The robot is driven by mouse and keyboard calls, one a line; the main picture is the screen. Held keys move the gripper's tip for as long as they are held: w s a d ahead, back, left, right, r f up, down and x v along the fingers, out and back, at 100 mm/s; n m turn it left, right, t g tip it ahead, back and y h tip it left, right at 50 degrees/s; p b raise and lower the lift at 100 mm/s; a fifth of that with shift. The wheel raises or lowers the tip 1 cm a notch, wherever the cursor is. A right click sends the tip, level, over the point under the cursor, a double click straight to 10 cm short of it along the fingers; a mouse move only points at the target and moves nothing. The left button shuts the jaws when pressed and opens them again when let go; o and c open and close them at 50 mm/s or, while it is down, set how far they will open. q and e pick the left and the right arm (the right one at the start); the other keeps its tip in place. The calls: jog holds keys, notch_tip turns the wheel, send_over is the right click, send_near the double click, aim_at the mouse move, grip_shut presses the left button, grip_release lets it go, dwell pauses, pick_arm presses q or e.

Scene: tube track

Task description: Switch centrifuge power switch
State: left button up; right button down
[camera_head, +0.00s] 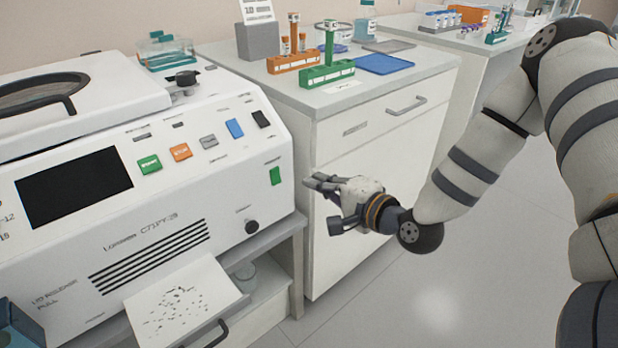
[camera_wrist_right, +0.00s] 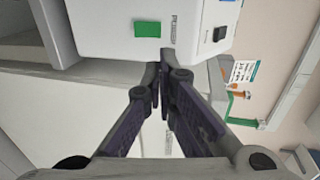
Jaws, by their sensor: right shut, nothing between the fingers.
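The white centrifuge (camera_head: 190,215) fills the left of the head view, with its screen and buttons on the sloping front panel. A green rectangular switch (camera_head: 275,176) sits at the panel's right end. It also shows in the right wrist view (camera_wrist_right: 147,29), with a small label beside it. A black switch (camera_head: 261,118) sits above it on the panel, and it shows to the right of the green one in the wrist view (camera_wrist_right: 219,33). My right gripper (camera_head: 313,183) is shut and empty, to the right of the green switch and apart from it. My left gripper is out of view.
A white cabinet (camera_head: 365,165) stands behind my right gripper, with green (camera_head: 327,75) and orange (camera_head: 293,62) tube racks and a blue tray (camera_head: 385,64) on top. An open drawer-like tray (camera_head: 185,305) sticks out at the front. Open floor (camera_head: 440,290) lies to the right.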

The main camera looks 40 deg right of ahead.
jog(key=v, duration=0.3)
jog(key=shift+s+r, duration=0.1)
jog(key=shift+r, duration=0.3)
